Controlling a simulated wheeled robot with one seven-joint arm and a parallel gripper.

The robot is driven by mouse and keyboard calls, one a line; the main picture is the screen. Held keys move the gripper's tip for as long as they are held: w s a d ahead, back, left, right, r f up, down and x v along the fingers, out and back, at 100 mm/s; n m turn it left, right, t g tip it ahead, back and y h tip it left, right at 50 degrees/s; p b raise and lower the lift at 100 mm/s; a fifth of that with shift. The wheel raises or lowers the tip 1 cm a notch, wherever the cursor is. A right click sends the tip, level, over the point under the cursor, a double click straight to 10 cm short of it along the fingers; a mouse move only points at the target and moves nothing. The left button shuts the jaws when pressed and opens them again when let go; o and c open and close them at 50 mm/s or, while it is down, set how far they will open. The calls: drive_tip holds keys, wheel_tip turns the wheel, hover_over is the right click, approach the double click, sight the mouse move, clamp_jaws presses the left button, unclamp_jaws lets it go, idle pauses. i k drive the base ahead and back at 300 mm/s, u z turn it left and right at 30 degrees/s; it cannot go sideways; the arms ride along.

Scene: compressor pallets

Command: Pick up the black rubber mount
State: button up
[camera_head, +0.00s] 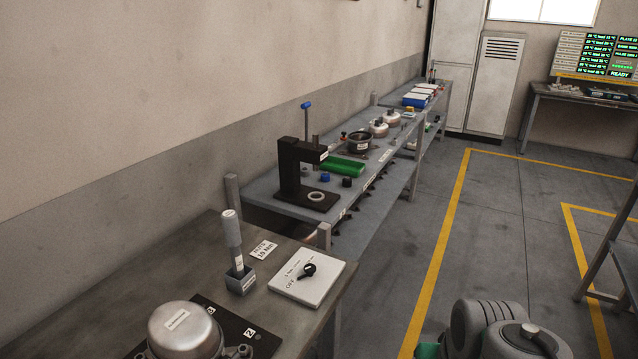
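A small black cylinder (347,182), which looks like the black rubber mount, stands upright on the grey bench (262,187) along the wall. It is just right of a similar blue cylinder (325,178) and in front of a green tray (345,166). A small grey piece (305,172) sits further left, partly behind the black press. The mount is small in view, so its details are unclear. My gripper is not in view; grey rounded parts at the bottom right seem to be my own arm.
A black press (288,172) with a pale ring (316,195) stands left of the mount. Open floor (400,265) lies right of the bench.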

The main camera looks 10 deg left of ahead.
sight(347, 182)
drive_tip(key=z, duration=0.5)
drive_tip(key=i, duration=3.05)
drive_tip(key=u, duration=4.2)
drive_tip(key=i, duration=0.55)
